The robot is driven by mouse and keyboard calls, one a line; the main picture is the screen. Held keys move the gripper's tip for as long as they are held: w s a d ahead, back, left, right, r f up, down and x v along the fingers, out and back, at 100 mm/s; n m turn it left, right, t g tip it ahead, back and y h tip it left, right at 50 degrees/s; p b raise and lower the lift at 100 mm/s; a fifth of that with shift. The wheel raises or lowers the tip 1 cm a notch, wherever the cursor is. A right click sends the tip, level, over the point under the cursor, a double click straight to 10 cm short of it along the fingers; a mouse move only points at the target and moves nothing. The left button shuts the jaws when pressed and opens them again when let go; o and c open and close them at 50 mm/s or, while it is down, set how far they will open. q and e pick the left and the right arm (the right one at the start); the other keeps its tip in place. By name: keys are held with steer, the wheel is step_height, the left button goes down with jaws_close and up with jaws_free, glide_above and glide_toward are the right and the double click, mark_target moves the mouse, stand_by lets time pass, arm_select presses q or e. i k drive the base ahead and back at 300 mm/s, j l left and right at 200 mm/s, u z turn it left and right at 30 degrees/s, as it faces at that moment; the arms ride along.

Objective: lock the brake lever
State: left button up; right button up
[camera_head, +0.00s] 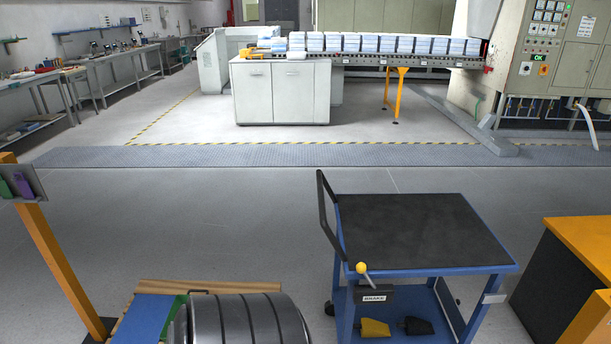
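The brake lever (366,275) is a short rod with a yellow ball knob. It stands up from a dark box labelled BRAKE (375,294), with the knob tilted toward the upper left. The box is on the near left side of a blue cart (430,272) with a black top (420,230) and a dark push handle (328,215) at its left. I cannot tell from this view whether the brake is locked. Neither of my grippers is in view.
Yellow and dark wedges (373,328) lie on the cart's lower shelf. A grey ribbed cylinder (240,320) is left of the cart, by a wooden pallet (205,286). An orange-topped block (585,240) stands at right. An orange post (55,250) is at left. Floor behind the cart is clear.

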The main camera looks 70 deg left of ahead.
mark_target(361, 266)
steer(key=u, duration=1.85)
